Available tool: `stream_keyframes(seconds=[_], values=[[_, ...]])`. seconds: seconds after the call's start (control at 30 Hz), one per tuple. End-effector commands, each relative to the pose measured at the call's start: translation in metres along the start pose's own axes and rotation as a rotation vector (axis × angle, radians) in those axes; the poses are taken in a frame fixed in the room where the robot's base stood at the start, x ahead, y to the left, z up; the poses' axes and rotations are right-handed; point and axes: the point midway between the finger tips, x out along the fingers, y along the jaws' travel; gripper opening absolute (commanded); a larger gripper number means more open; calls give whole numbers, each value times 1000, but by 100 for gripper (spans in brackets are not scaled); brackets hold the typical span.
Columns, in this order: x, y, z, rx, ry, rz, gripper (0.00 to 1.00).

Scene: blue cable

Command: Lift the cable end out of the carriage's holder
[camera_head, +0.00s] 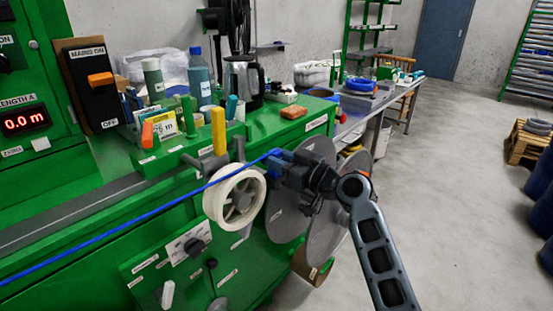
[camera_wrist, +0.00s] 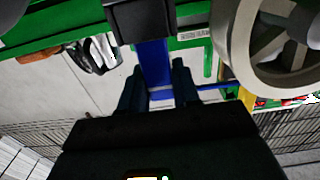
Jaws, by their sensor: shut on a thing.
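The blue cable (camera_head: 130,219) runs taut from the lower left up to my gripper (camera_head: 274,163), beside the white reel. My gripper is shut on the cable's end, at the right end of the green bench front. A dark block (camera_wrist: 140,20) sits above the strip. I cannot clearly make out the carriage's holder, or whether the cable end touches it.
A white reel (camera_head: 234,197) stands close left of my gripper, with a yellow handle (camera_head: 218,131) above it. Large grey discs (camera_head: 288,215) lie behind and below my gripper. Bottles and a kettle (camera_head: 243,80) crowd the bench top. Open floor (camera_head: 450,190) lies to the right.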

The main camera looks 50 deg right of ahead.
Motion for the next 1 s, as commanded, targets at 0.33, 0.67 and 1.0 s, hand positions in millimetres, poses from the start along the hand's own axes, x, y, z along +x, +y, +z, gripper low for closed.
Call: stream_keyframes(seconds=[0.33, 0.67, 1.0], values=[[0, 0, -14, 0, 1, 0, 0], [0, 0, -26, -1, 1, 0, 0], [0, 0, -38, -1, 1, 0, 0]])
